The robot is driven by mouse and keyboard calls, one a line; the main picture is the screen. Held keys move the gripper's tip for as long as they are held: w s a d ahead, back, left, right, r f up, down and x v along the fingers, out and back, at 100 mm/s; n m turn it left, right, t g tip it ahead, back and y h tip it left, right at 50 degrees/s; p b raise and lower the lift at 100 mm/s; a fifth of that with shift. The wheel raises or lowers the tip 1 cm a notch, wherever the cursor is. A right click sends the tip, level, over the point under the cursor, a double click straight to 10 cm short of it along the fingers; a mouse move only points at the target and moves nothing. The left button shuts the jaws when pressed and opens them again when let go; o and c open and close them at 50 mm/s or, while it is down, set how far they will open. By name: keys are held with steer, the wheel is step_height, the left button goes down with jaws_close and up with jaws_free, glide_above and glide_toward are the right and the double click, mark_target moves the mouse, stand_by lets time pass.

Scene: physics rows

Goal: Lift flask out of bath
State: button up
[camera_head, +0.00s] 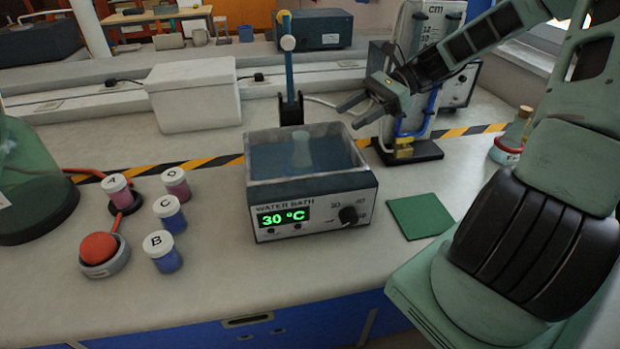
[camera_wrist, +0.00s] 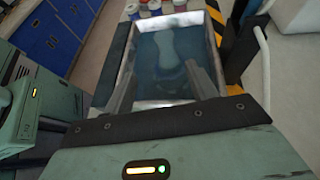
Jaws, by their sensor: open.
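The water bath (camera_head: 330,190) stands mid-bench with a display reading 30 °C. A pale, translucent flask (camera_head: 301,150) stands inside it in the bluish water; its lower part is blurred by the water. In the wrist view the flask (camera_wrist: 160,48) shows within the bath (camera_wrist: 212,40), beyond and between my fingers. My gripper (camera_head: 356,112) is open and empty, above and to the right of the bath's back right corner, apart from the flask. Its two fingers also show in the wrist view (camera_wrist: 162,78).
A green mat (camera_head: 420,216) lies right of the bath. A blue upright stand (camera_head: 288,70) rises behind it, and a gauge stand (camera_head: 408,152) behind right. Another flask (camera_head: 512,138) stands far right. Lidded jars (camera_head: 168,257) and a red button (camera_head: 100,249) are left.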

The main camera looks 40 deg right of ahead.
steer(key=d, duration=0.2)
glide_toward(302, 161)
steer(key=shift+m+t, duration=0.4)
steer(key=w+a, duration=0.1)
steer(key=a, duration=0.1)
steer(key=w+a, duration=0.2)
steer(key=shift+w+a+r, duration=0.1)
steer(key=shift+w+a, duration=0.2)
steer(key=shift+a, duration=0.05)
steer(key=shift+s+x, duration=0.1)
steer(key=shift+x, duration=1.25)
steer(key=shift+s+x, duration=0.15)
steer(key=shift+x, duration=1.2)
steer(key=shift+c, duration=0.4)
jaws_close()
